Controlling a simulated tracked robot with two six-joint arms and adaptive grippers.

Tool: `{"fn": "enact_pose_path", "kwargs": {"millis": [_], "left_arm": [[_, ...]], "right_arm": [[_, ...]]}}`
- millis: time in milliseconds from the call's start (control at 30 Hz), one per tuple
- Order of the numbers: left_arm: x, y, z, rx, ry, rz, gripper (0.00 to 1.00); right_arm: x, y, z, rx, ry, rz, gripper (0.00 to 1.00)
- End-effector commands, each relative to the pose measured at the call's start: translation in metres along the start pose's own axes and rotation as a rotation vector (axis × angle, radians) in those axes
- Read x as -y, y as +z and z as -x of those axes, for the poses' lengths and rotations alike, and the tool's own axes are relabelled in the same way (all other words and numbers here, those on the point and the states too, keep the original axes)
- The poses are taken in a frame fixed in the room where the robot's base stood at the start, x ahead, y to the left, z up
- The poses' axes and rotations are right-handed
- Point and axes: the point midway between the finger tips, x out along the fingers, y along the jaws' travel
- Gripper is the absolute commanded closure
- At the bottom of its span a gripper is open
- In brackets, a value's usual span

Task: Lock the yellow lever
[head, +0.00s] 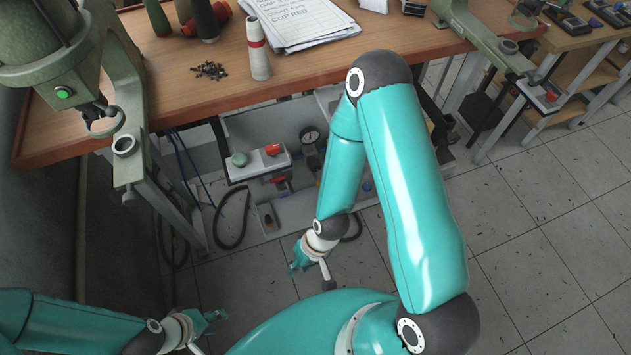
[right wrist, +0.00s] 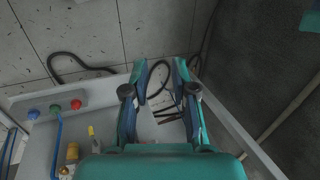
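In the right wrist view, a small yellow piece (right wrist: 91,131), perhaps the yellow lever, stands up from the pale grey unit at the lower left. A second yellow part (right wrist: 72,152) sits just below it, beside a brass-coloured fitting. I cannot tell which one is the lever. My right gripper (right wrist: 160,72) is open and empty, to the right of both yellow parts and apart from them. In the head view my right gripper (head: 300,257) is low in front of the unit under the bench. My left gripper (head: 213,318) is at the lower left, over the floor, touching nothing.
A grey unit (head: 297,212) with a gauge (head: 310,135) stands under the wooden bench (head: 200,95). Blue, green and red knobs (right wrist: 55,109) line its edge. Dark hoses (head: 232,220) hang beside it.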

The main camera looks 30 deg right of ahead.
Motion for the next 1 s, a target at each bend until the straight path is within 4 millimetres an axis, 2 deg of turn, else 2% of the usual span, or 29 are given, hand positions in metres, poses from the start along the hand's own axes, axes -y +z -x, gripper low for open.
{"fn": "enact_pose_path", "kwargs": {"millis": [167,267,367,467,567,633,733,833,900,967,1000], "left_arm": [[0.001,0.0,-0.003,0.0,0.0,0.0,0.6],[0.005,0.0,-0.014,0.0,0.0,0.0,0.6],[0.013,0.0,-0.036,0.0,0.0,0.0,0.6],[0.025,0.0,-0.068,0.0,0.0,0.0,0.6],[0.039,-0.001,-0.107,0.0,0.0,0.0,0.6],[0.049,-0.001,-0.135,0.001,0.0,0.0,0.6],[0.063,-0.001,-0.174,0.001,0.0,0.0,0.6],[0.076,-0.001,-0.211,0.0,0.0,0.0,0.6],[0.084,-0.001,-0.233,0.0,0.0,0.0,0.6],[0.09,-0.001,-0.25,0.0,0.0,0.0,0.6],[0.094,-0.002,-0.259,0.0,0.0,0.0,0.6]], "right_arm": [[-0.003,0.0,-0.003,0.005,0.003,-0.012,0.73],[-0.017,0.003,-0.016,0.035,0.017,-0.071,0.73],[-0.043,0.01,-0.04,0.105,0.035,-0.208,0.73],[-0.072,0.021,-0.072,0.217,0.029,-0.424,0.73],[-0.092,0.029,-0.108,0.349,-0.039,-0.707,0.73],[-0.1,0.023,-0.131,0.434,-0.145,-0.925,0.73],[-0.11,-0.008,-0.155,0.511,-0.371,-1.218,0.73],[-0.136,-0.059,-0.168,0.515,-0.669,-1.464,0.73],[-0.167,-0.097,-0.168,0.47,-0.894,-1.592,0.73],[-0.2,-0.125,-0.164,0.408,-1.078,-1.669,0.73],[-0.223,-0.14,-0.158,0.357,-1.192,-1.704,0.73]]}}
